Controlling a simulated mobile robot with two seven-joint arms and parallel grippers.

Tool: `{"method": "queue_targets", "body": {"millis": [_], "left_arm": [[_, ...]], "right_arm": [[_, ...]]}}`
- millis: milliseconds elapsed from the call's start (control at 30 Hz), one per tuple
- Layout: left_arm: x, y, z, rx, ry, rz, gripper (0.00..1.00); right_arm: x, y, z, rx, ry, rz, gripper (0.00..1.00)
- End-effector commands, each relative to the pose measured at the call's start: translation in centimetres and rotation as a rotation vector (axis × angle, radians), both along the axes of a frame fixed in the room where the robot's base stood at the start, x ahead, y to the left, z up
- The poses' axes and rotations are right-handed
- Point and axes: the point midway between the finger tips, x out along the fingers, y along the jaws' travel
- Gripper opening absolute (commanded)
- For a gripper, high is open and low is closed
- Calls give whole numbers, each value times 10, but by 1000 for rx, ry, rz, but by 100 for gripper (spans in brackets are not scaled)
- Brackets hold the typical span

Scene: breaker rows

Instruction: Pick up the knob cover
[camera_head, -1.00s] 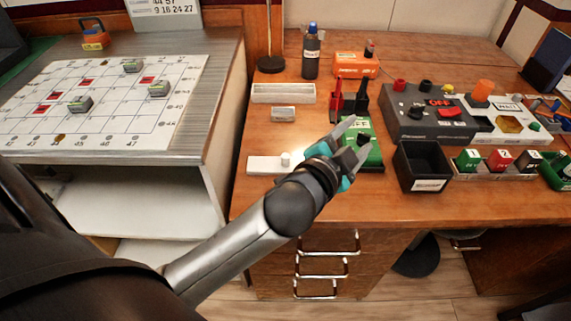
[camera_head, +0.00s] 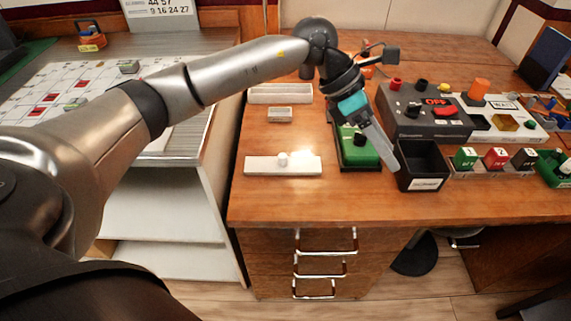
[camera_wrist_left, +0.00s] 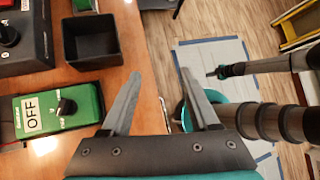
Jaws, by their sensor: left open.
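I cannot tell for certain which item is the knob cover. An orange cylinder (camera_head: 478,88) stands on the white right part of the control panel in the head view. My left gripper (camera_head: 385,150) is open and empty, pointing down beside the green OFF box (camera_head: 365,155) and the black bin (camera_head: 421,163). The wrist view shows its two fingers apart (camera_wrist_left: 160,75), with the green box (camera_wrist_left: 80,110) and its black knob to the left and the bin (camera_wrist_left: 93,38) at upper left.
A white plate with a small white knob (camera_head: 265,167) lies near the front edge. A grey panel (camera_head: 410,120) with a red control, and a rack of colored blocks (camera_head: 495,160), stand at right. Bare wood (camera_head: 290,205) is free along the front. The left counter holds a marked sheet.

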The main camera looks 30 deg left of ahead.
Motion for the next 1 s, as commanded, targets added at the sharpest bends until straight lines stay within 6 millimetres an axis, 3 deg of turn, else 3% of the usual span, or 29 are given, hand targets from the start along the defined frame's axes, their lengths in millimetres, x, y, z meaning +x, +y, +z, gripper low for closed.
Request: {"method": "queue_targets", "body": {"millis": [33, 200, 300, 400, 567, 1000], "left_arm": [[8, 34, -2, 134, -12, -2, 61], [16, 133, 1, 494, 22, 17, 61], [15, 173, 10, 629, 56, 40, 61], [12, 197, 17, 707, 82, 55, 61], [9, 209, 11, 746, 100, 63, 61], [9, 208, -54, 743, 100, 61, 61]], "right_arm": [[0, 0, 0, 0, 0, 0, 0], [0, 0, 0, 0, 0, 0, 0], [0, 0, 0, 0, 0, 0, 0], [0, 0, 0, 0, 0, 0, 0], [1, 0, -2, -1, 4, 0, 0], [39, 27, 6, 23, -6, 0, 0]]}}
